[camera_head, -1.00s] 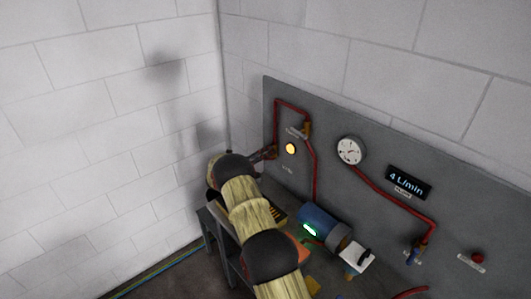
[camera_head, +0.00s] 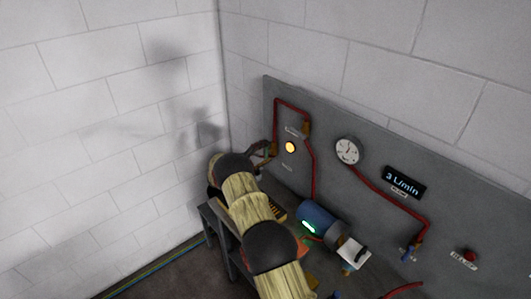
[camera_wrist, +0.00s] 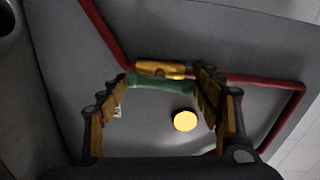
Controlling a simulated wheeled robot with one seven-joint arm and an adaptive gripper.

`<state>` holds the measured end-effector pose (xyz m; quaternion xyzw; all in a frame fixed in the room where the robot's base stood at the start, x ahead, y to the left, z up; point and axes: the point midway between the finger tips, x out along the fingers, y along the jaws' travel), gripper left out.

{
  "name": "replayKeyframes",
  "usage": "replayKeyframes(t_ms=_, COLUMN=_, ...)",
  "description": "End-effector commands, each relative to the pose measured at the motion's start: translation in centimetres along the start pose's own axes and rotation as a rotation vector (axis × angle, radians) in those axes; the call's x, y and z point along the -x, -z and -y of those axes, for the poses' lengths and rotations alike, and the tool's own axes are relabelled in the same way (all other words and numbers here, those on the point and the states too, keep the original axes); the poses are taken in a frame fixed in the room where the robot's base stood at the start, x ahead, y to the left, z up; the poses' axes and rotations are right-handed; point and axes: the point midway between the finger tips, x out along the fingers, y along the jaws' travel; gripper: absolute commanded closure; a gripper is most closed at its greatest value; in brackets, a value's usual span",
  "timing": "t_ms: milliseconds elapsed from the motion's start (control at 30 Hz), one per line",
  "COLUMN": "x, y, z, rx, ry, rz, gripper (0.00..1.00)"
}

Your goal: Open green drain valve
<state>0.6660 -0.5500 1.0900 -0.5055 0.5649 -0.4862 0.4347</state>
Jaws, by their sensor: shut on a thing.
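The green drain valve handle (camera_wrist: 160,83) is a short green bar in the wrist view, set along a brass valve body (camera_wrist: 160,69) on a red pipe. My gripper (camera_wrist: 162,90) has one finger at each end of the green handle and is shut on it. In the head view, my gripper (camera_head: 262,156) is at the left end of the grey panel by the red pipe. My arm hides part of it there, and the green handle cannot be made out.
A lit yellow lamp (camera_wrist: 185,121) sits close to my fingers. The panel (camera_head: 470,220) also carries a gauge (camera_head: 348,151), a flow display (camera_head: 404,183) reading 3 L/min, a blue-handled valve (camera_head: 408,253) and a red button (camera_head: 470,255). A blue motor (camera_head: 318,217) stands below.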

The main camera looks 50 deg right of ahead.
Motion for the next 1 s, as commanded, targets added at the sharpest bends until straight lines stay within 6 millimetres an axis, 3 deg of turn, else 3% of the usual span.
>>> replayKeyframes(t_ms=667, x=0.05, y=-0.08, z=-0.09, rx=0.063, ry=-0.001, rz=0.003, gripper=0.61)
replayKeyframes(t_ms=700, x=0.05, y=-0.08, z=-0.1, rx=0.063, ry=-0.001, rz=0.003, gripper=0.35)
replayKeyframes(t_ms=800, x=0.05, y=-0.06, z=-0.1, rx=0.063, ry=-0.001, rz=0.002, gripper=0.29)
replayKeyframes(t_ms=1000, x=0.03, y=-0.03, z=-0.06, rx=0.062, ry=0.0, rz=0.001, gripper=0.29)
